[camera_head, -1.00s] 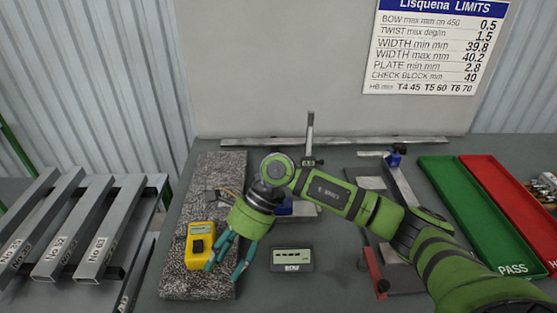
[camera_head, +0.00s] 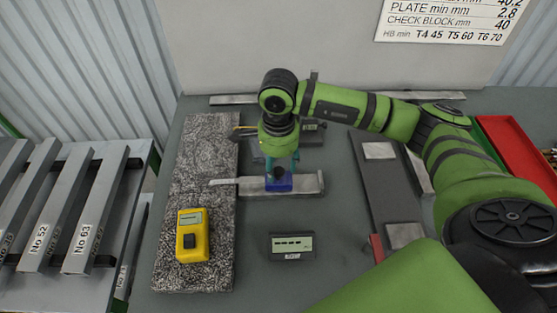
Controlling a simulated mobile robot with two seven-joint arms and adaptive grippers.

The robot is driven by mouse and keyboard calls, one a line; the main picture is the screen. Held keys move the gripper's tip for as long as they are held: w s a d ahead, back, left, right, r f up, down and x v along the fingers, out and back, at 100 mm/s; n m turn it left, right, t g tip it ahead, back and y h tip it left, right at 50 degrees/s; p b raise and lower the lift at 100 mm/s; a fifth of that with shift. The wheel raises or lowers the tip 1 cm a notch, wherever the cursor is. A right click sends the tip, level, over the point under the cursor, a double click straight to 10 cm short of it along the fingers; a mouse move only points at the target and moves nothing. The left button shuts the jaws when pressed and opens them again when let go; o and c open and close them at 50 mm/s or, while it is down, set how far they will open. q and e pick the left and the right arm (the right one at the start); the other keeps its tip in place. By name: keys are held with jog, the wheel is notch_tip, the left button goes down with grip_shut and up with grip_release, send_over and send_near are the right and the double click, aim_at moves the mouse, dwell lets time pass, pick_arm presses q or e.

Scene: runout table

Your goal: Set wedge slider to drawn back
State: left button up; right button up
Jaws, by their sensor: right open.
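The wedge slider appears as a small blue block (camera_head: 279,184) on a long light-grey metal bar (camera_head: 308,184) in the middle of the table. A thin pale strip (camera_head: 222,182) sticks out from the bar's left end over the speckled slab. My right gripper (camera_head: 280,172) points down right at the blue block, with its teal fingers at the block's upper side. The fingers are open; I cannot tell whether they touch the block. The gripper hides the block's far side. My left gripper is not in view.
A yellow handheld meter (camera_head: 193,236) lies on the speckled slab (camera_head: 203,150). A dark display box (camera_head: 292,246) stands in front of the bar. A dark plate fixture (camera_head: 374,178) is to the right, and a red tray (camera_head: 513,150) beyond it. Steel bars (camera_head: 98,210) rest at left.

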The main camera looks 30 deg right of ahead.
jog(key=shift+w+d+f, duration=0.1)
jog(key=shift+w+f, duration=0.05)
jog(key=shift+f, duration=0.5)
grip_shut()
jog(key=s+d+b, duration=0.1)
jog(key=d, duration=0.1)
jog(key=s+d+b, duration=0.1)
jog(key=d, duration=0.1)
jog(key=s+d+b, duration=0.1)
jog(key=d, duration=0.1)
jog(key=shift+f+b, duration=0.2)
jog(key=shift+b, duration=0.2)
jog(key=shift+s+d+r, duration=0.1)
jog(key=shift+s+d, duration=0.05)
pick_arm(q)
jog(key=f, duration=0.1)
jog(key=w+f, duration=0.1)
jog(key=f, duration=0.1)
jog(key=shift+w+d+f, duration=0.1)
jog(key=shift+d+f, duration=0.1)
pick_arm(e)
jog(key=shift+r, duration=0.1)
grip_release()
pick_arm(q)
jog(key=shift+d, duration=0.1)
pick_arm(e)
jog(key=shift+d, duration=0.1)
